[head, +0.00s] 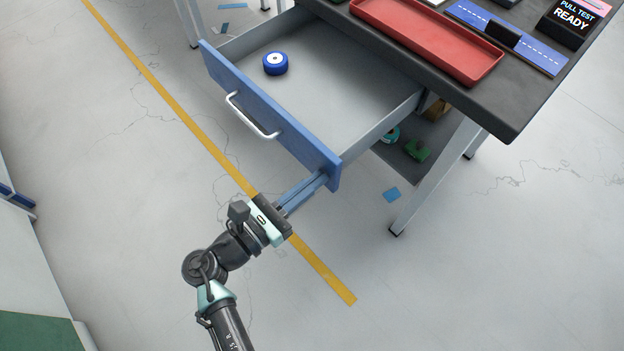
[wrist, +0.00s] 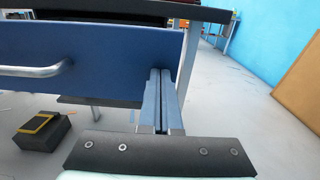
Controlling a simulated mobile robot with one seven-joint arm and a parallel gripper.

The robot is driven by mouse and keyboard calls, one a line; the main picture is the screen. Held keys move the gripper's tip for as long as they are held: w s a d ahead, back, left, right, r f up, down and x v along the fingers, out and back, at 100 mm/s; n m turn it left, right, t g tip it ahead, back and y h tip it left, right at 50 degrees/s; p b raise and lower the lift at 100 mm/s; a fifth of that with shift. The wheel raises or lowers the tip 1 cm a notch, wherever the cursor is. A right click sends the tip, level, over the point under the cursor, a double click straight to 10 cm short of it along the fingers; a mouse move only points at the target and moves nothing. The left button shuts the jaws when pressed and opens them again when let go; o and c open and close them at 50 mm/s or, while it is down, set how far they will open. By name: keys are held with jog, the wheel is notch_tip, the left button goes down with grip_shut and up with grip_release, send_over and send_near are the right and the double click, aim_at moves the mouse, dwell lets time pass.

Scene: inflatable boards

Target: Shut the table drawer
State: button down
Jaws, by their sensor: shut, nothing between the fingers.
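The table drawer (head: 270,118) is pulled well out from under the dark-topped table (head: 430,75). Its blue front carries a silver bar handle (head: 250,116). A blue roll (head: 275,64) lies inside the drawer. My gripper (head: 318,180) is shut and empty, its blue fingers pointing at the right end of the drawer front. In the head view the fingertips overlap the front's lower right corner. In the wrist view the fingers (wrist: 158,100) reach up to the blue front (wrist: 100,55), right of the handle (wrist: 40,70). Whether the tips touch it I cannot tell.
A red tray (head: 428,40) and a blue strip (head: 508,38) lie on the tabletop. A table leg (head: 435,180) stands right of the drawer. A lower shelf holds a green item (head: 418,150). The floor in front, with a yellow line (head: 165,92), is open.

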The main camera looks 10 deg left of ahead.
aim_at(407, 104)
jog(key=b+x, duration=0.5)
jog(key=x, duration=2)
jog(key=shift+s, duration=0.1)
jog(key=shift+w+d+b, duration=0.3)
jog(key=shift+w+d, duration=0.05)
jog(key=shift+w, duration=0.15)
jog(key=shift+w+r, duration=0.1)
jog(key=shift+r, duration=0.25)
